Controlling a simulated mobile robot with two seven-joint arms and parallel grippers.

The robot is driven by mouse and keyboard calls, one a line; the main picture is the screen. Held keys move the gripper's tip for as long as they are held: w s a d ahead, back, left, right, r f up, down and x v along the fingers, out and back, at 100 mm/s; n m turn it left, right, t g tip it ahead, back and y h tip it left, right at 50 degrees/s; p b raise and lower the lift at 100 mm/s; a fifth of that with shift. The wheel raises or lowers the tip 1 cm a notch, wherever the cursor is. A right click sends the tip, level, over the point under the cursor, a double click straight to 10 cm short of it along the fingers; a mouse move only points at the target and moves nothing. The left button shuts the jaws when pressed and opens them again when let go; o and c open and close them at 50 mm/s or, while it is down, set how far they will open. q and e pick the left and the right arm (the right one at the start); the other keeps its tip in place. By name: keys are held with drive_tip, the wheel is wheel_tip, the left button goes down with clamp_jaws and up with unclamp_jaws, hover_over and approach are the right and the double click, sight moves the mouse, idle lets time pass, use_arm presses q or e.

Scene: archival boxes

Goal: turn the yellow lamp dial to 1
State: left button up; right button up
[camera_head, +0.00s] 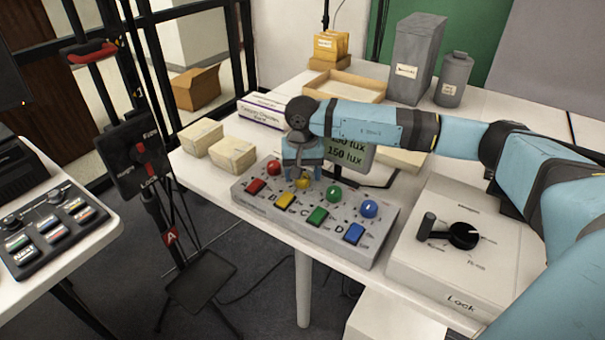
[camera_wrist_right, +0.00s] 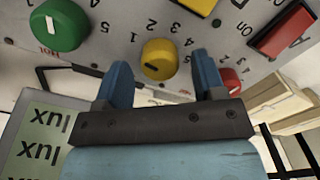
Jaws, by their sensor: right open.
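The yellow lamp dial (camera_head: 302,183) is on the grey control panel (camera_head: 252,203), between the red dial and the green dial. In the right wrist view the yellow dial (camera_wrist_right: 160,52) shows a dark pointer mark near its lower edge; numbers are printed around it. My right gripper (camera_head: 303,172) is over the dial from above. In the wrist view my right gripper (camera_wrist_right: 160,75) is open, its two blue fingers on either side of the dial, with a gap visible. I cannot tell whether either finger touches it. My left gripper is not in view.
Red (camera_head: 274,167), green (camera_head: 333,193) and blue (camera_head: 369,208) dials stand in the same row. Coloured buttons, including a yellow one (camera_head: 285,201), line the front. A lux display (camera_head: 347,157) stands behind. A Lock box (camera_head: 410,262) with a black knob is at right.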

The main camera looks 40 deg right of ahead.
sight(303, 176)
wheel_tip(303, 176, up, 13)
drive_tip(key=p, duration=0.1)
drive_tip(key=shift+p, duration=0.35)
drive_tip(key=shift+r, duration=0.2)
